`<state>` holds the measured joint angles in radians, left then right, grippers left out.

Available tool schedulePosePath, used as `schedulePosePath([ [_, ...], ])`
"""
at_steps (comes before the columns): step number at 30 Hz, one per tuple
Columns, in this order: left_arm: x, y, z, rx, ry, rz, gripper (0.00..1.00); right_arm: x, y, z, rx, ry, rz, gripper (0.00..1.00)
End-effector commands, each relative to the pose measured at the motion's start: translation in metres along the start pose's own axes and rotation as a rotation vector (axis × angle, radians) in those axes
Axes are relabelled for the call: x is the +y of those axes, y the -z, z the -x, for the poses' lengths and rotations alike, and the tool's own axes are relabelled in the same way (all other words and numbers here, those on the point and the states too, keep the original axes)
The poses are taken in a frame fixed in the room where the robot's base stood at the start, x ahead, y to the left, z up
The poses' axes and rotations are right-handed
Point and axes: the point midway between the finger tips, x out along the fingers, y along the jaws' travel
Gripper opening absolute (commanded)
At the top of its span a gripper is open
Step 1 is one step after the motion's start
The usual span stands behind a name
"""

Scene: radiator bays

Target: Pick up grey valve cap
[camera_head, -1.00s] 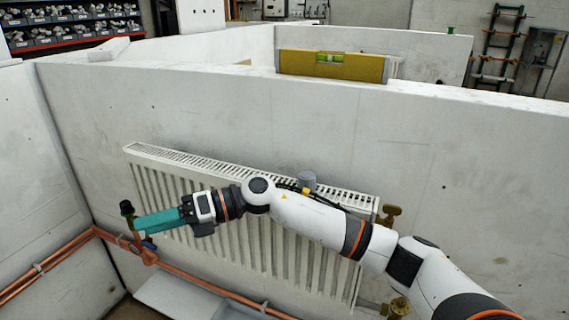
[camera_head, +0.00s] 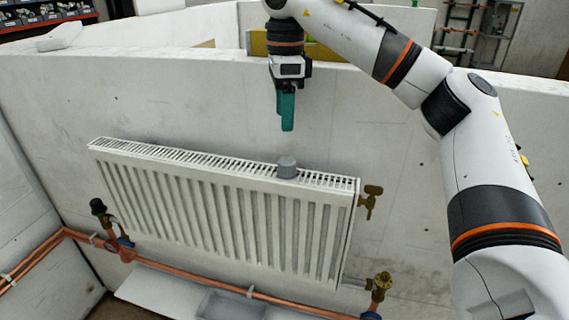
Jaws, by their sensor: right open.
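The grey valve cap (camera_head: 287,168) stands upright on the top grille of the white radiator (camera_head: 215,208), right of its middle. My right gripper (camera_head: 287,127) points straight down with teal fingers, above the cap and apart from it. The fingers overlap from this angle, and nothing shows between them. My left gripper is out of view.
A valve with a dark head (camera_head: 99,207) stands at the radiator's left, and a brass valve (camera_head: 380,284) at its lower right. A brass fitting (camera_head: 371,195) sticks out at the upper right. Copper pipes (camera_head: 185,274) run below. A yellow level (camera_head: 258,43) lies on the wall top.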

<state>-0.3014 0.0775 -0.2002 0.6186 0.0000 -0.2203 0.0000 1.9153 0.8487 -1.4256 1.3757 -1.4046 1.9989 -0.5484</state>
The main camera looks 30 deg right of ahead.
Motion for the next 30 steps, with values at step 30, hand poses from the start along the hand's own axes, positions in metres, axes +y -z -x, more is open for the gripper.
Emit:
schedulePosePath([
  [30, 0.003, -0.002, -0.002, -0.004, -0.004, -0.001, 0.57, -0.004, -0.006, -0.116, -0.010, -0.001, -0.005, 0.60],
])
